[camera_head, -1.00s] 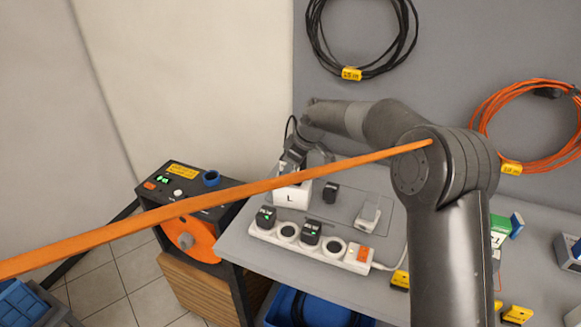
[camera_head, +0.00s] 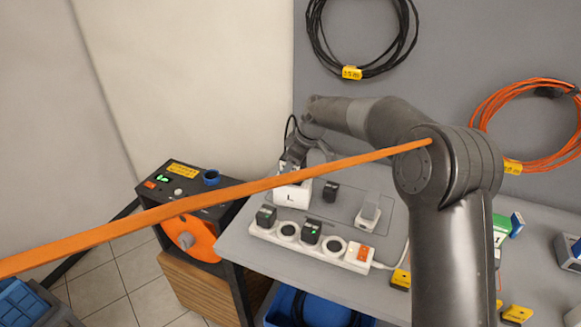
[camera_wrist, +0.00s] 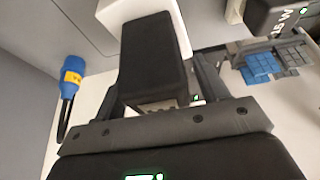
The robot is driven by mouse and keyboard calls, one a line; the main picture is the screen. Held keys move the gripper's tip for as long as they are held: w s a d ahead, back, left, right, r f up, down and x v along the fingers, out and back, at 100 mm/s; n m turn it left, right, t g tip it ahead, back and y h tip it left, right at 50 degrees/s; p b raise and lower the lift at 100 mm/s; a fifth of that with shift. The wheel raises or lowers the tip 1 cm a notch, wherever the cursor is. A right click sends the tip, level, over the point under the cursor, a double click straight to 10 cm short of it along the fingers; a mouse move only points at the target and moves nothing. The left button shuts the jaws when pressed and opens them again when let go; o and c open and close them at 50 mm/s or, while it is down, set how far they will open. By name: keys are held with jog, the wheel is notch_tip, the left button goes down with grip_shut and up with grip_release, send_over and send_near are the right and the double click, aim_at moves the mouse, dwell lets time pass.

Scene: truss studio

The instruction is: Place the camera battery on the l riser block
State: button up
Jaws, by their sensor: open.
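The L riser block (camera_head: 293,197) is a white block marked "L" near the back left of the table. In the wrist view, a black battery (camera_wrist: 154,55) lies between the fingers of my gripper (camera_wrist: 160,88), against a white block (camera_wrist: 182,18) that appears to be the L riser. My gripper is open, with a finger on each side of the battery; whether either touches it I cannot tell. In the head view, my gripper (camera_head: 294,157) is low over the L block, and the battery there is hard to make out against it.
A white power strip (camera_head: 355,266) with dark plugged-in units showing green lights lies in front. A small dark block (camera_head: 331,191) and a pale block (camera_head: 369,212) stand right of the L block. An orange bar (camera_head: 200,208) crosses the head view. A cable reel box (camera_head: 185,225) stands left.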

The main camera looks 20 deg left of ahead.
jog(key=v, duration=1.1)
jog(key=shift+r, duration=0.15)
jog(key=shift+d, duration=0.2)
jog(key=s+d+r+m+t+h, duration=0.1)
jog(key=s+d+r+m, duration=0.2)
jog(key=s+d, duration=0.35)
jog(key=s+d+r+m+t+h, duration=0.1)
jog(key=s+d+r+m, duration=0.15)
jog(key=d, duration=0.75)
jog(key=s+d+r+m+t+h, duration=0.1)
jog(key=s+d+r+m+t, duration=0.25)
jog(key=d, duration=0.55)
jog(key=s+d+f+m, duration=0.3)
jog(key=s+d+m, duration=0.1)
jog(key=s+d, duration=0.3)
jog(key=s+d+f+m+h, duration=0.1)
jog(key=s+d+f+m, duration=0.3)
jog(key=s+d, duration=0.3)
jog(key=s+m, duration=0.1)
jog(key=s, duration=0.4)
jog(key=shift+s+d+f, duration=0.25)
jog(key=shift+d+f, duration=0.05)
